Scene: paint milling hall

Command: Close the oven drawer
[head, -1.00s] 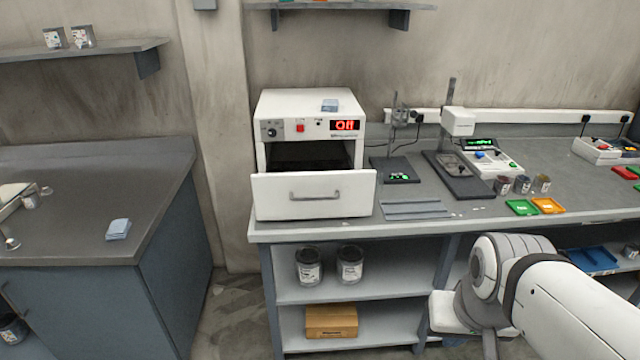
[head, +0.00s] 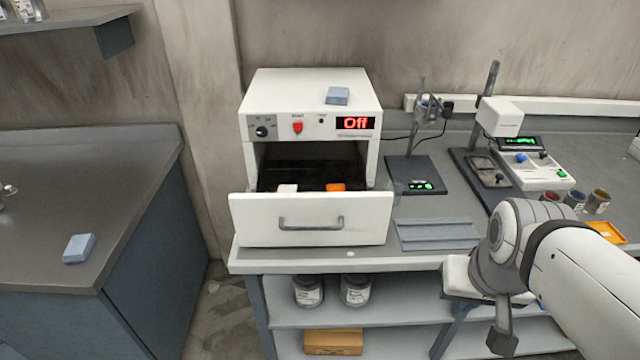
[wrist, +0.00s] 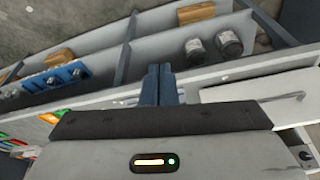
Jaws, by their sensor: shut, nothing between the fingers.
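The white oven (head: 285,88) stands on the bench at the back, with its red display reading "Off". Its drawer (head: 255,222) is pulled out towards me, and a grey bar handle (head: 311,226) spans the middle of its front. A white item (head: 287,188) and an orange item (head: 335,187) show inside, partly hidden by the drawer front. My gripper (head: 503,343) is shut and empty, to the right of the drawer and apart from it. In the wrist view, the closed fingers (wrist: 160,78) point past the bench edge, with the drawer front (wrist: 275,118) at the right.
A grey ridged plate (head: 437,234) lies right of the drawer. A stand with a black base (head: 418,172) and a balance (head: 530,172) are farther right. Jars (head: 356,291) and a cardboard box (head: 333,342) sit on shelves below. A blue pad (head: 338,96) lies on the oven.

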